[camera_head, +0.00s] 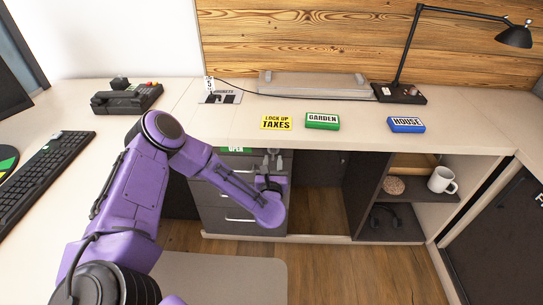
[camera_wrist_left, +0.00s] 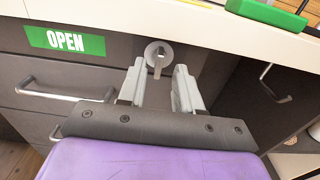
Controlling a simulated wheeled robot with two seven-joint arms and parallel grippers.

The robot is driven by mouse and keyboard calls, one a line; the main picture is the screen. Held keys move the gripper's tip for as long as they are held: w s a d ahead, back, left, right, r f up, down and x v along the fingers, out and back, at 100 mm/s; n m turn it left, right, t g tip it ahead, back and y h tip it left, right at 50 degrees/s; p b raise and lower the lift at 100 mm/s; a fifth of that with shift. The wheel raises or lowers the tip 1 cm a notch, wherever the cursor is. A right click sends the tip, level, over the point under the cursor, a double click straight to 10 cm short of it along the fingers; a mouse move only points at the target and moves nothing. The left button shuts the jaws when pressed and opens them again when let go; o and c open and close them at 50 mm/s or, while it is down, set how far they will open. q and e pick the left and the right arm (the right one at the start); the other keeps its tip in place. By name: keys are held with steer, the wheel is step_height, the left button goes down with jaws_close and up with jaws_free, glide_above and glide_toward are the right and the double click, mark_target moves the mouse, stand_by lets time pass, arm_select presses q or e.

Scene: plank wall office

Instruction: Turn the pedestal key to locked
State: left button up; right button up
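The pedestal (camera_head: 216,197) is a dark grey drawer unit under the desk. A green OPEN label (camera_wrist_left: 65,40) is on its front in the left wrist view. To the right of the label is a round silver lock with the key (camera_wrist_left: 158,60), its grip pointing roughly downward. My left gripper (camera_wrist_left: 159,72) is open, with one finger on each side of the key in the picture; I see no contact. In the head view my left gripper (camera_head: 272,158) is at the pedestal's top right and hides the lock. My right gripper is not in view.
The desk edge (camera_wrist_left: 190,12) overhangs just above the lock. A drawer handle (camera_wrist_left: 60,93) sticks out at left. On the desk are a yellow LOCK UP TAXES sign (camera_head: 276,122), a green GARDEN block (camera_head: 322,121) and a blue HOUSE block (camera_head: 406,125). An open shelf (camera_head: 410,190) holds a mug.

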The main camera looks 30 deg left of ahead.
mark_target(273, 157)
arm_select(q)
steer(key=shift+x, duration=1.55)
steer(key=shift+s, duration=0.1)
jaws_close()
steer(key=shift+r, duration=0.1)
steer(key=shift+w+d+r+m, duration=0.1)
steer(key=shift+w+m, duration=0.05)
steer(key=shift+m, duration=4.25)
steer(key=shift+w+d+r+m, duration=0.1)
steer(key=shift+m, duration=4.3)
steer(key=shift+f, duration=0.1)
